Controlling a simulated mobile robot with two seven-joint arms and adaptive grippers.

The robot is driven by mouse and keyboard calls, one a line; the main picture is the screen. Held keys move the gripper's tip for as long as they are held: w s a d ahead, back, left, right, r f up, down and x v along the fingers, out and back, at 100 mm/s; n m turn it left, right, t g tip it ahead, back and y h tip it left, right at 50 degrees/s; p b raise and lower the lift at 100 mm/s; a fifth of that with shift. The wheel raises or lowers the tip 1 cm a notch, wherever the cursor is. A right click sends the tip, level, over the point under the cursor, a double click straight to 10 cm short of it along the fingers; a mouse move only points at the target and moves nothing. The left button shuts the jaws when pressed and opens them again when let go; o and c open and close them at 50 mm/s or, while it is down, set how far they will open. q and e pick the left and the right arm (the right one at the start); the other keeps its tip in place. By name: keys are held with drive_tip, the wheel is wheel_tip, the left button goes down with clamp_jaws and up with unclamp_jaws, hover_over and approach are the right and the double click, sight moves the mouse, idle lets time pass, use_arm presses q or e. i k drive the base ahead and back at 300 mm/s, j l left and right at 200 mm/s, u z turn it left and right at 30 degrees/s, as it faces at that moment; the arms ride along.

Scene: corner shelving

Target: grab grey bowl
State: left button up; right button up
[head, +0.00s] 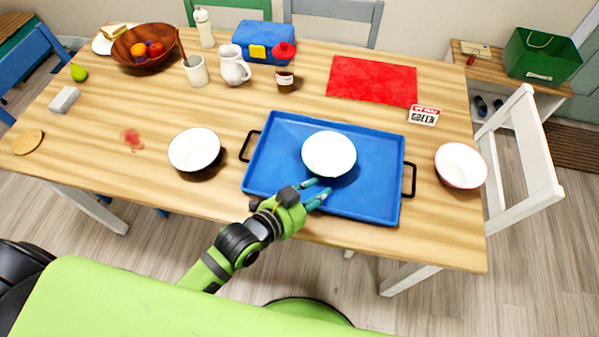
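Three bowls with white insides are in the head view. One bowl (329,153) sits on the blue tray (285,130); its outer side is mostly hidden. A second bowl (194,149) stands on the table left of the tray, with a dark grey tone along its lower side that may be partly shadow. A third bowl (461,165) at the right has a reddish outer edge. My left gripper (318,191) is over the tray's front part, its teal fingers apart and empty, close to the near side of the tray bowl. Contact cannot be told. My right gripper is not in view.
The tray has black handles at both ends. Behind it are a red mat (372,80), a jar (285,80), a white pitcher (234,66), a mug (196,71) and a blue lunch box (264,42). A small sign (424,115) stands behind the right bowl.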

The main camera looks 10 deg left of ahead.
sight(193, 149)
drive_tip(key=u, duration=1.25)
